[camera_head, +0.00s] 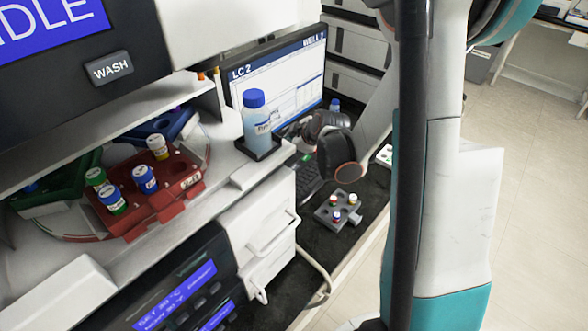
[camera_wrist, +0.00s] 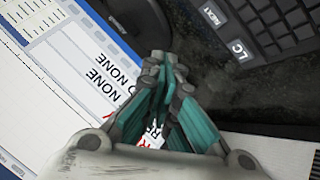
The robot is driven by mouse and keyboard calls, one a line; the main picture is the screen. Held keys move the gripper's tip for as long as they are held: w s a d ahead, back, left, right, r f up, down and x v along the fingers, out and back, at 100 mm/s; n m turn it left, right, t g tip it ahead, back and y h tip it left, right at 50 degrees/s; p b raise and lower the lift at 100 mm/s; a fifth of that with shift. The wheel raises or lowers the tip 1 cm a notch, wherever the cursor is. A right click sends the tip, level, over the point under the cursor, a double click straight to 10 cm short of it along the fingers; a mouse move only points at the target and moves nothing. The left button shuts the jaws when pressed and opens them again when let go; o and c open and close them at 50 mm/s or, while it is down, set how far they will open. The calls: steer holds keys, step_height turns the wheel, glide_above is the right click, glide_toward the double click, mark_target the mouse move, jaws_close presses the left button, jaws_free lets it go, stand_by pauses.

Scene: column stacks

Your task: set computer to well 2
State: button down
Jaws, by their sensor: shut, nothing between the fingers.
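The computer monitor (camera_head: 285,85) stands at the back of the dark bench in the head view. Its header reads "LC 2" at left and "WELL" at right, with a final character too small to read surely. In the wrist view the screen (camera_wrist: 35,95) fills the left side, with "NONE" in large letters. The black keyboard (camera_wrist: 275,30) is at upper right there, with keys marked "NEXT" (camera_wrist: 210,15) and "LC" (camera_wrist: 238,48). My gripper (camera_wrist: 165,62) is shut and empty, left of the keyboard's near corner in that picture. In the head view its fingertips are hidden or unclear.
A blue-capped bottle (camera_head: 257,125) stands in a holder in front of the monitor. A grey vial rack (camera_head: 338,212) sits on the bench right of the keyboard. A red rack (camera_head: 165,195) with capped vials is at left. Open floor lies at right.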

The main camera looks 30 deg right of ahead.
steer(key=b, duration=0.4)
glide_above(294, 168)
steer(key=f, duration=0.6)
steer(key=shift+a+f, duration=0.35)
steer(key=shift+f, duration=0.35)
steer(key=shift+f, duration=0.15)
steer(key=shift+f, duration=0.25)
steer(key=shift+f, duration=0.4)
stand_by(0.9)
steer(key=shift+r, duration=0.1)
steer(key=shift+r+p, duration=0.35)
steer(key=shift+r, duration=0.4)
